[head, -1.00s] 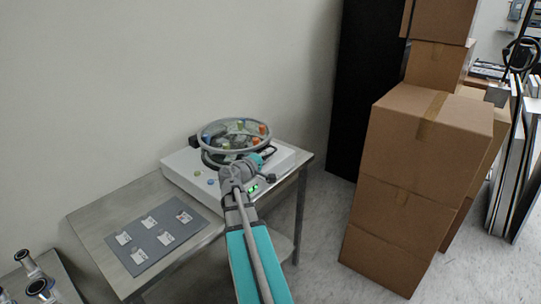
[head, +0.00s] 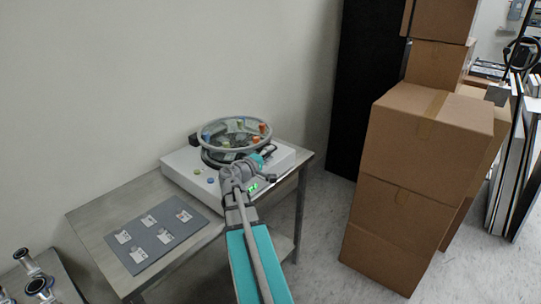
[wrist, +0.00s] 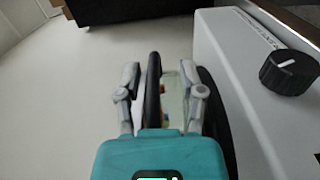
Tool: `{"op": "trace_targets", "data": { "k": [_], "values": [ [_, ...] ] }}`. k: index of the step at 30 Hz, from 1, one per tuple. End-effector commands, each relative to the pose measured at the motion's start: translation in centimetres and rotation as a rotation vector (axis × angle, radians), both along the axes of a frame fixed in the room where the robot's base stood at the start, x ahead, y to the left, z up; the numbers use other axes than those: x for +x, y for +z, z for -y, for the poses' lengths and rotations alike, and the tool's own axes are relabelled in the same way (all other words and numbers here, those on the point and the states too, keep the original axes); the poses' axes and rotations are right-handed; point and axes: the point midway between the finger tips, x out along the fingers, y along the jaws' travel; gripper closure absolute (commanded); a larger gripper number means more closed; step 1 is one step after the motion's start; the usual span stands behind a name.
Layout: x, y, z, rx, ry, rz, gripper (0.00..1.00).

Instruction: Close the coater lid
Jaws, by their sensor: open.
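The coater (head: 182,171) is a white box on a metal table. Its round, clear lid with a grey rim (head: 203,137) stands raised above the dark bowl (head: 208,158), with a gap between them. Colored pieces show through the lid. My gripper (head: 267,150) is at the lid's front right side, partly hidden by my own wrist. In the wrist view my gripper (wrist: 163,85) is open, its two fingers apart. A dark curved rim (wrist: 152,95) passes between them; whether a finger touches it I cannot tell.
A black knob (wrist: 290,72) sits on the coater's top, right of the gripper in the wrist view. A grey mat (head: 150,238) with several labelled pieces lies at the table's left. Stacked cardboard boxes (head: 425,150) stand to the right. A wall is behind the coater.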

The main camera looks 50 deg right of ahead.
Motion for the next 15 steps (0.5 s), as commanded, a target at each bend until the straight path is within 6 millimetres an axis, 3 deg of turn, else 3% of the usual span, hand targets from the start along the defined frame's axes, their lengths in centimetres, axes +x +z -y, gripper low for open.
{"op": "trace_targets", "data": {
  "k": [8,15],
  "values": [
    [0.0,0.0,-1.1,0.000,0.001,-0.001,0.49],
    [0.0,0.0,-3.9,0.000,0.003,0.000,0.49]
  ]
}}
